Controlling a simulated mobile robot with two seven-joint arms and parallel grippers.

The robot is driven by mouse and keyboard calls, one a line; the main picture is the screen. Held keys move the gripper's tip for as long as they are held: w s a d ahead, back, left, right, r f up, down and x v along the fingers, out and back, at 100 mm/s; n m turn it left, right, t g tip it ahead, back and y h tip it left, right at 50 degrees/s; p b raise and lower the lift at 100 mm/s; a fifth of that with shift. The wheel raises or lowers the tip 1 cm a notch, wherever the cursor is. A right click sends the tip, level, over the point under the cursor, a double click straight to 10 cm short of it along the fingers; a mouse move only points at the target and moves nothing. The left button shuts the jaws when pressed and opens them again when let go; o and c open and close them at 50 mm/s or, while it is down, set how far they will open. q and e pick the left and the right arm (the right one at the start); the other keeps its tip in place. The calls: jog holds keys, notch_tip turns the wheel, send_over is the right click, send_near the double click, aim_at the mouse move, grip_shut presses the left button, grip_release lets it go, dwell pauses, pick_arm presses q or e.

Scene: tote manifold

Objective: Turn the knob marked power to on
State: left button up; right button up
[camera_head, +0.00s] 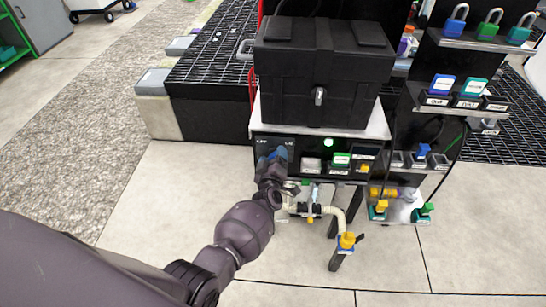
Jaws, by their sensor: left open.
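The dark control panel (345,150) stands on the front of the stand under the black case. Small white labels show at its upper left, too small to read surely. My left gripper (272,158) is open at the panel's left part, just below these labels. Blue patches show at its fingertips; I cannot tell whether they are finger pads or part of a knob. The power knob itself cannot be made out and the gripper covers that spot. Whether the fingers touch anything is unclear. My right gripper is not in view.
A green lamp (328,142) and a green button (342,159) sit right of the gripper. The black case (322,75) stands above. Pipes with a yellow valve (347,240) are below. The floor (160,215) at left is clear.

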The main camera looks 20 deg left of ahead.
pick_arm(q)
jog(key=shift+s+d, duration=0.15)
jog(key=shift+s, duration=0.25)
jog(key=p+v, duration=0.2)
jog(key=v, duration=0.7)
jog(key=shift+s, duration=0.3)
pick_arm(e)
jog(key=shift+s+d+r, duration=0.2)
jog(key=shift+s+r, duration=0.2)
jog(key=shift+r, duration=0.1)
pick_arm(q)
jog(key=shift+d, duration=0.1)
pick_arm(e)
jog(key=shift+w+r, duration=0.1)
